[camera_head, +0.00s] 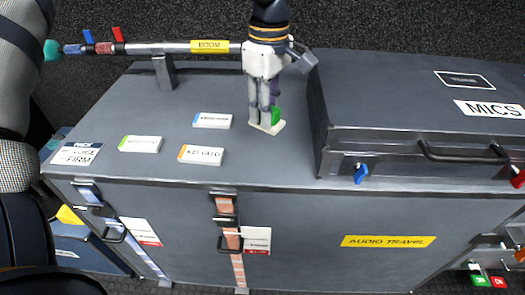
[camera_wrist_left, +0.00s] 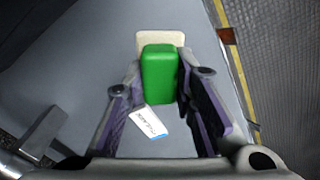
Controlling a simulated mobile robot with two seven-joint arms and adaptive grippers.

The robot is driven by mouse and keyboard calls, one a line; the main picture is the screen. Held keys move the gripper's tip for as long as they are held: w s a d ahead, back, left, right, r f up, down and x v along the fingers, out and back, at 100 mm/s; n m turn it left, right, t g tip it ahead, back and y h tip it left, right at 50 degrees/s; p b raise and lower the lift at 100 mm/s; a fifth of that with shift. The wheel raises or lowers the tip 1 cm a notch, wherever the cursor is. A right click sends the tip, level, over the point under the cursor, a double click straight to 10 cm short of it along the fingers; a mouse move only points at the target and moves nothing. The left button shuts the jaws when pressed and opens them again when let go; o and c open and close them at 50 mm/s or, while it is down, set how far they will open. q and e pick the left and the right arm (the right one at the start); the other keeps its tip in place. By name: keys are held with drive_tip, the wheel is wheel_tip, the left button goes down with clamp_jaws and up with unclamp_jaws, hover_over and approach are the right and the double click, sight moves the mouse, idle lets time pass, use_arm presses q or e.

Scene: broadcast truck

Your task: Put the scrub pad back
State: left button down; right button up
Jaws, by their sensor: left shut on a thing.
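The scrub pad shows as a bright green block (camera_wrist_left: 159,73) between the fingers of my left gripper (camera_wrist_left: 160,98) in the left wrist view. My left gripper (camera_head: 264,118) points down, shut on the pad, low over the grey case top (camera_head: 180,100). My right gripper is not in view.
White label blocks (camera_head: 141,144), (camera_head: 201,155) and (camera_head: 212,121) lie left of the gripper. A dark mics case (camera_head: 420,105) stands close on the right. A boom pole (camera_head: 160,48) runs along the back on a stand. The front middle of the top is clear.

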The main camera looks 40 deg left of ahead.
use_arm(q)
drive_tip(key=shift+w+a+n, duration=0.2)
drive_tip(key=shift+w+n, duration=0.2)
drive_tip(key=shift+n, duration=0.2)
wheel_tip(320, 180, down, 9)
drive_tip(key=shift+a+f+b, duration=0.1)
drive_tip(key=shift+a+b, duration=0.05)
drive_tip(key=shift+b, duration=0.25)
drive_tip(key=shift+f, duration=0.1)
drive_tip(key=c, duration=1.3)
unclamp_jaws()
drive_tip(key=shift+c, duration=0.2)
wheel_tip(320, 180, up, 12)
drive_tip(key=shift+r+p, duration=0.15)
drive_tip(key=shift+p, duration=0.35)
